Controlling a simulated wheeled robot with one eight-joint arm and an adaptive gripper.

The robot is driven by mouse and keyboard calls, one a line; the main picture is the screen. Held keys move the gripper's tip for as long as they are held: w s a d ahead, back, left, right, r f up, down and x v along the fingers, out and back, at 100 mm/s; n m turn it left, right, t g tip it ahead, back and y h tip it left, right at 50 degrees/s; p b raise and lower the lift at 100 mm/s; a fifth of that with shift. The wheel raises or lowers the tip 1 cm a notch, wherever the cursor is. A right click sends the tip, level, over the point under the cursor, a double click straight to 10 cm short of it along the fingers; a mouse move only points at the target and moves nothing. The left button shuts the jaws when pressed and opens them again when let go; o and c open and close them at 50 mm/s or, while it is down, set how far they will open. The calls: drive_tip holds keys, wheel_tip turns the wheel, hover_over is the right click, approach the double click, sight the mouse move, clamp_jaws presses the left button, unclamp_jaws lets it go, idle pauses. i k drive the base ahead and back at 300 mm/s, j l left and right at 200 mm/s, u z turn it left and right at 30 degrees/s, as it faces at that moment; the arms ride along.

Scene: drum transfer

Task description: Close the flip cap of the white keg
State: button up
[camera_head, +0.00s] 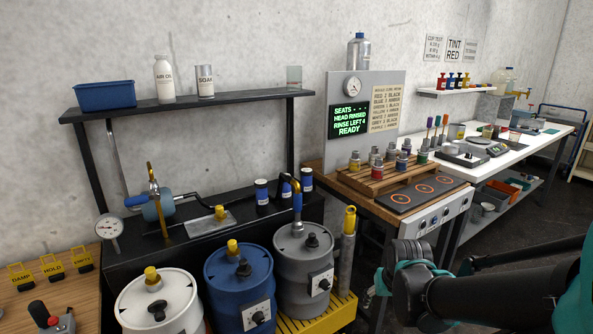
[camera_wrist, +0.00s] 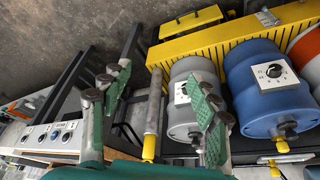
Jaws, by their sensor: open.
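The white keg (camera_head: 185,305) stands at the lower left in the head view, its lower part cut off by the frame. A yellow cap (camera_head: 151,273) and a black knob (camera_head: 157,310) are on its top. I cannot tell how far the flip cap is open. In the wrist view a pale surface with an orange band shows at the right edge; I cannot tell if it is this keg. My gripper (camera_wrist: 162,95) is open, its green fingers spread apart with nothing held. It is away from the white keg, on the grey keg's side.
A blue keg (camera_head: 228,278) and a grey keg (camera_head: 303,282) stand right of the white keg, above a yellow grated platform (camera_head: 335,311). A yellow-topped post (camera_head: 348,240) stands beside the grey keg. A black rack (camera_head: 200,270) with a hand pump (camera_head: 152,208) is behind.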

sight(158, 306)
drive_tip(key=u, duration=1.65)
drive_tip(key=l, duration=0.55)
drive_tip(key=k+l+u, duration=0.1)
drive_tip(key=l, duration=0.4)
drive_tip(key=k+l, duration=0.1)
drive_tip(key=l, duration=0.45)
drive_tip(key=k+l+u, duration=0.1)
drive_tip(key=l, duration=0.95)
drive_tip(key=k+l+u, duration=0.1)
drive_tip(key=l, duration=0.45)
drive_tip(key=k, duration=0.05)
